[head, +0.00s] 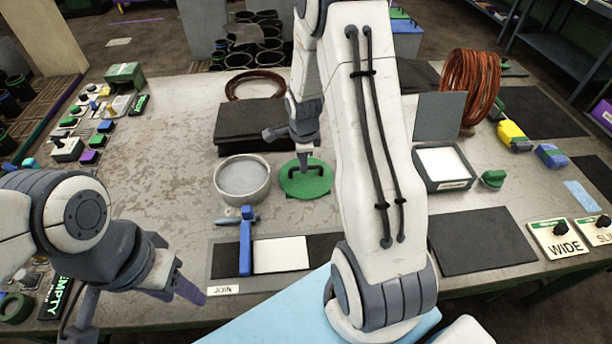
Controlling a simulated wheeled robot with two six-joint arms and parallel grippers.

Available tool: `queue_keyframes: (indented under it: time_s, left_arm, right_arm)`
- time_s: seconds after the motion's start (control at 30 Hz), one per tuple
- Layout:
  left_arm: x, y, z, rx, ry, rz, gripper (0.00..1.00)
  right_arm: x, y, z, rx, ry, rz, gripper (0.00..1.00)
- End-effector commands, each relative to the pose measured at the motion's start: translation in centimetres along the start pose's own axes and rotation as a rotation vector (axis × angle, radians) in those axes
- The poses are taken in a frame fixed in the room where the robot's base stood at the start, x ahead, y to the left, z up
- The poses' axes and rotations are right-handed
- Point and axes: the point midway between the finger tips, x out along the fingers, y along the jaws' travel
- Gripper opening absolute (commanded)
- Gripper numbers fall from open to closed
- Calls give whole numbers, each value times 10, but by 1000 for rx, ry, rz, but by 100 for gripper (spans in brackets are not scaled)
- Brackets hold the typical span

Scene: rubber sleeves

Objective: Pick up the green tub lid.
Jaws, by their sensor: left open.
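The green tub lid (318,184) is a round disc with a dark handle on top, lying on the worn table right of a pale round tub (242,180). My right gripper (304,168) points down over the lid, with a purple finger at the handle. Its other finger is not clearly seen, so I cannot tell whether it grips the handle. My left gripper (140,312) is open and empty near the table's front left, well away from the lid.
A black block (250,122) stands behind the tub and lid. A blue-handled tool (246,242) lies beside a white sheet (281,255) in front. The table's left middle is clear.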

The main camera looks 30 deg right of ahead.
Motion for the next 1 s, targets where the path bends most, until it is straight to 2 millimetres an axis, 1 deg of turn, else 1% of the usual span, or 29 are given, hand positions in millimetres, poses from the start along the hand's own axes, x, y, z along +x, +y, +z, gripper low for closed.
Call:
queue_keyframes:
  time_s: [0.03,0.13,0.2,0.3,0.4,0.57,0.6,0.67,1.0]
  left_arm:
    - [-4,0,0,0,0,0,50]
    - [-9,1,0,0,0,0,50]
    - [-9,1,-1,0,0,0,50]
    - [-9,1,-1,0,0,0,50]
    - [-9,1,0,0,0,0,50]
    - [-9,1,0,0,0,0,50]
    - [-9,1,0,0,0,0,50]
    - [-9,1,0,0,0,0,50]
    - [-9,1,0,0,0,0,50]
  right_arm:
    - [6,1,-2,0,1,6,32]
    - [20,0,-4,1,1,7,32]
    - [31,0,-4,0,1,6,32]
    - [40,0,-3,0,1,4,32]
    - [43,0,-3,0,0,3,32]
    - [43,-1,-3,0,0,2,32]
    - [43,-1,-3,0,0,2,24]
    - [43,-1,-3,-1,0,2,1]
    - [42,-1,-3,-1,0,1,0]
